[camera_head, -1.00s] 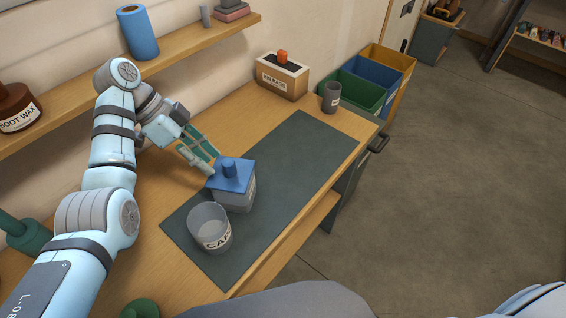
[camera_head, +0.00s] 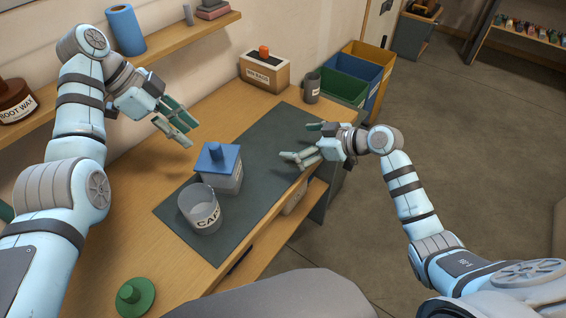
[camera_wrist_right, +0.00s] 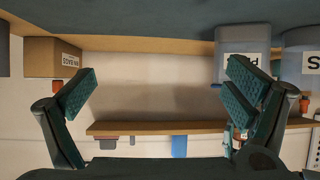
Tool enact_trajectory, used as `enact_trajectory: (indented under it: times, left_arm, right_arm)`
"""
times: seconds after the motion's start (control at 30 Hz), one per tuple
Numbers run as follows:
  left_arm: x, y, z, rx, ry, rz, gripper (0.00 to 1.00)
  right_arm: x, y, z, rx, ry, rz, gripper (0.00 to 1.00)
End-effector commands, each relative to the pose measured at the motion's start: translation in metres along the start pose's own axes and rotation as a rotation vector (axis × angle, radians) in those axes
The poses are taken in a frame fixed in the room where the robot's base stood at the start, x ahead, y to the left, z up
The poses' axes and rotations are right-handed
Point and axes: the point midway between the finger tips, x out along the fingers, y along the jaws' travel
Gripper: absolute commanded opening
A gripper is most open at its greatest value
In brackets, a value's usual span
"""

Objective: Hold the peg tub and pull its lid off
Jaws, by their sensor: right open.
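The peg tub (camera_head: 228,181) is a grey box standing on the dark mat (camera_head: 262,150), with its blue knobbed lid (camera_head: 218,160) sitting on top. It shows upside down in the right wrist view (camera_wrist_right: 230,40), its label partly covered by a finger. My left gripper (camera_head: 190,134) is open and empty, above and behind the tub, apart from it. My right gripper (camera_head: 296,145) is open and empty over the mat, to the right of the tub and not touching it. Its spread fingers show in the right wrist view (camera_wrist_right: 162,72).
A green knobbed lid (camera_head: 135,295) lies near the front left. A labelled wooden box (camera_head: 264,74) and a grey cup (camera_head: 312,90) stand at the back. The mat's right part is clear.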

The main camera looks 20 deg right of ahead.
Motion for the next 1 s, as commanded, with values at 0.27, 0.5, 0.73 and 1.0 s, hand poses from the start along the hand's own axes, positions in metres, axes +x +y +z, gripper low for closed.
enact_trajectory:
  times: [0.27, 0.5, 0.73, 1.0]
  left_arm:
    - [0.000, 0.000, 0.001, -0.002, 0.000, 0.000, 0.33]
    - [0.000, 0.000, 0.001, -0.002, 0.000, 0.000, 0.33]
    - [0.000, 0.000, 0.001, -0.002, 0.000, 0.000, 0.33]
    - [0.000, 0.000, 0.000, -0.002, 0.000, 0.000, 0.33]
  right_arm:
    - [-0.009, -0.090, -0.015, -0.151, 0.127, -0.357, 0.97]
    - [0.031, -0.109, -0.019, -0.156, 0.132, -0.368, 0.97]
    - [0.089, -0.132, -0.024, -0.154, 0.129, -0.367, 0.97]
    - [0.121, -0.144, -0.027, -0.158, 0.126, -0.364, 0.97]
